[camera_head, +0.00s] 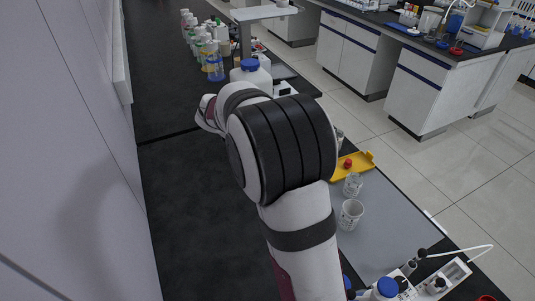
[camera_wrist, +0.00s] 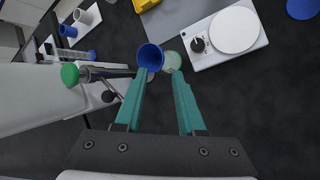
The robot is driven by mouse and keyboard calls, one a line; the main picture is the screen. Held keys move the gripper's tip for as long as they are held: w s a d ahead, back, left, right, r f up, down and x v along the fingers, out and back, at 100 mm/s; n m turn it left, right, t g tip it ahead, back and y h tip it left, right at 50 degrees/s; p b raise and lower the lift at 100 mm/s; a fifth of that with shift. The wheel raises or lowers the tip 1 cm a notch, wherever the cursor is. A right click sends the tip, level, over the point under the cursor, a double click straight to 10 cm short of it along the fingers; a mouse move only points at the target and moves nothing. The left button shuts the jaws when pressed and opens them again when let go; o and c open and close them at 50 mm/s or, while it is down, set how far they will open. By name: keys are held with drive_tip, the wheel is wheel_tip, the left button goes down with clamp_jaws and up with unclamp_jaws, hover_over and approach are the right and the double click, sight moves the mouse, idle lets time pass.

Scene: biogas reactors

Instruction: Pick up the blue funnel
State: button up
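The blue funnel (camera_wrist: 150,57) shows in the wrist view as a round blue mouth with a darker inside, at the tip of the left teal finger. My gripper (camera_wrist: 158,72) points toward it with a gap between the two fingers. A pale green round piece (camera_wrist: 172,60) sits at the right fingertip, right beside the funnel. I cannot tell whether the fingers touch the funnel. In the head view my arm hides the gripper, and I cannot make out the funnel.
A white device with a round plate (camera_wrist: 236,31) lies right of the funnel. A green-capped metal tool (camera_wrist: 70,75) is at left. In the head view, several bottles (camera_head: 203,45) stand at the back, and beakers (camera_head: 351,214) and a yellow tray (camera_head: 355,165) at right. Dark bench at left is clear.

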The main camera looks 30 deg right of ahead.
drive_tip(key=x, duration=0.9)
drive_tip(key=shift+w+a+f, duration=0.2)
drive_tip(key=shift+a, duration=0.15)
clamp_jaws()
